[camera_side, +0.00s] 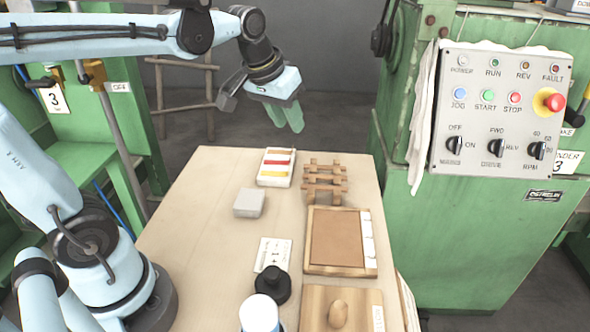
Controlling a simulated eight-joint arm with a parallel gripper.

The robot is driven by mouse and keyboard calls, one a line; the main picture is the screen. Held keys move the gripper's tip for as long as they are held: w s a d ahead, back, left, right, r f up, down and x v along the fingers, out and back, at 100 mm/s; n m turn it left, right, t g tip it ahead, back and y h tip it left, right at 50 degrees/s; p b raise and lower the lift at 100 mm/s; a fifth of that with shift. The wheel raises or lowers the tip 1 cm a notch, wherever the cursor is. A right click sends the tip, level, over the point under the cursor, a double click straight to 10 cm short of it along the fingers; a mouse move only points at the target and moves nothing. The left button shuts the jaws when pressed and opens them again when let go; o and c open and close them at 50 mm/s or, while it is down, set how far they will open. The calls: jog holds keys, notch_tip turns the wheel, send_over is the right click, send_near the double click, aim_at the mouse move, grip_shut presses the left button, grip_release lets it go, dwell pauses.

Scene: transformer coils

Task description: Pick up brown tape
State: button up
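I cannot pick out a roll of brown tape for certain. A flat brown piece (338,238) lies in a wooden frame tray (312,266) on the right of the table. A small rounded brown object (338,313) sits on a wooden board at the front right. A brown slatted rack (324,183) stands behind the tray. My gripper (285,117), with green fingers, hangs above and beyond the table's back edge, apart from all these things. Its fingers overlap in this view, so their opening is unclear. Nothing shows between them.
The pale table (190,235) also bears a white box with red and yellow strips (277,167), a grey block (249,203), a white card (273,254), a black knobbed piece (272,285) and a white-topped cylinder (258,314). A green machine with a control panel (500,110) stands right. The table's left is clear.

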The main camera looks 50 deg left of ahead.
jog(key=w+a+n+g, duration=0.2)
jog(key=w+a+n, duration=0.1)
jog(key=w+a, duration=0.5)
jog(key=w+a+f+n+g, duration=0.3)
jog(key=w+a+f, duration=0.3)
jog(key=a, duration=0.1)
jog(key=shift+h, duration=0.3)
notch_tip(320, 180, down, 11)
jog(key=shift+s+a+f, duration=0.1)
jog(key=shift+f, duration=0.05)
grip_shut()
